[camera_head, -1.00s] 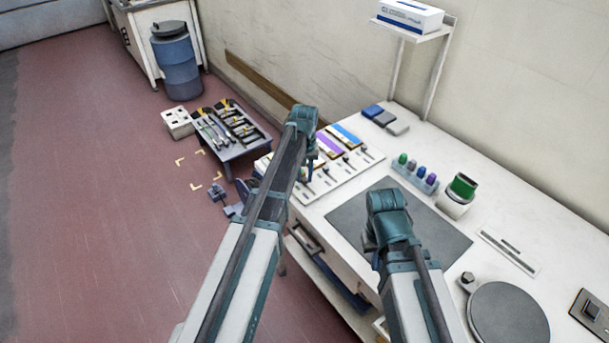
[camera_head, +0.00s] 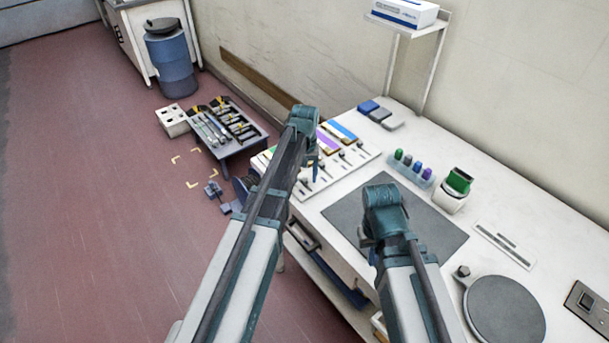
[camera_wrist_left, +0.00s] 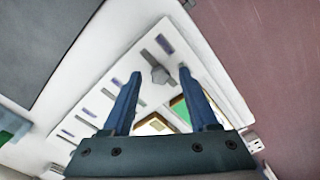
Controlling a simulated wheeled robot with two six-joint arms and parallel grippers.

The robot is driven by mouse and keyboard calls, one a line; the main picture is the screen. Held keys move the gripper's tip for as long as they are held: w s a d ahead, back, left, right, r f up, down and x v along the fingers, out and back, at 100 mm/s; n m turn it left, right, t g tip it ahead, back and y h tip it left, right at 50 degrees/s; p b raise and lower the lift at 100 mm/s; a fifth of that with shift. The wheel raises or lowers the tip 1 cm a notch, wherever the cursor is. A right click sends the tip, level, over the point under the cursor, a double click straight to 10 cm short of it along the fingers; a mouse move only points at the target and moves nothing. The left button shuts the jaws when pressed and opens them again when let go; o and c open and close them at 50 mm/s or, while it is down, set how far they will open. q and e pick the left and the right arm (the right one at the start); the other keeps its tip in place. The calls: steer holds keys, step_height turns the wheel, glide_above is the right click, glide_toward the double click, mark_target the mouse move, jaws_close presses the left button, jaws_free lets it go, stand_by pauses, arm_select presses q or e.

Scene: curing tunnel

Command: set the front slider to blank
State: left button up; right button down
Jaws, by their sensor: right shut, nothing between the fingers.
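The white slider panel (camera_head: 371,153) lies on the bench's left end, with several dark-knobbed sliders and a row of coloured strips behind them. It also shows in the left wrist view (camera_wrist_left: 117,80), with short slots and a grey knob (camera_wrist_left: 158,76). My left gripper (camera_wrist_left: 160,100) is open above the panel, its two blue fingers apart. The grey knob appears just beyond the fingertips, between their lines; contact is not visible. In the head view the left arm hides part of the panel. My right gripper (camera_head: 368,244) is shut and empty over the dark mat. No position labels are readable.
The dark mat (camera_head: 432,228) lies right of the panel. Behind it are a rack of coloured pegs (camera_head: 411,170) and a white cup with a green top (camera_head: 454,190). A round grey plate (camera_head: 505,310) is at the right. A low tool table (camera_head: 240,148) stands left.

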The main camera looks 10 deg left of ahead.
mark_target(305, 179)
arm_select(q)
steer(key=shift+r, duration=0.1)
arm_select(e)
steer(key=shift+r, duration=0.1)
arm_select(q)
step_height(305, 179, up, 14)
steer(key=p, duration=1.3)
steer(key=shift+f+p, duration=0.2)
steer(key=shift+p, duration=0.2)
arm_select(e)
step_height(305, 179, up, 14)
steer(key=shift+f, duration=0.2)
arm_select(q)
steer(key=s+d+f+m+b, duration=0.1)
steer(key=s+d+m, duration=0.1)
steer(key=s+d, duration=0.2)
steer(key=s+d+f+m+b, duration=0.2)
steer(key=s+d, duration=0.1)
steer(key=s, duration=0.8)
steer(key=s+d+f+m+y+b, duration=0.1)
steer(key=s+d+m, duration=0.2)
steer(key=s, duration=0.5)
steer(key=shift+s+d+f+b, duration=0.2)
steer(key=shift+d+b, duration=0.1)
steer(key=shift+d, duration=0.5)
arm_select(e)
step_height(305, 179, down, 5)
steer(key=shift+r, duration=0.2)
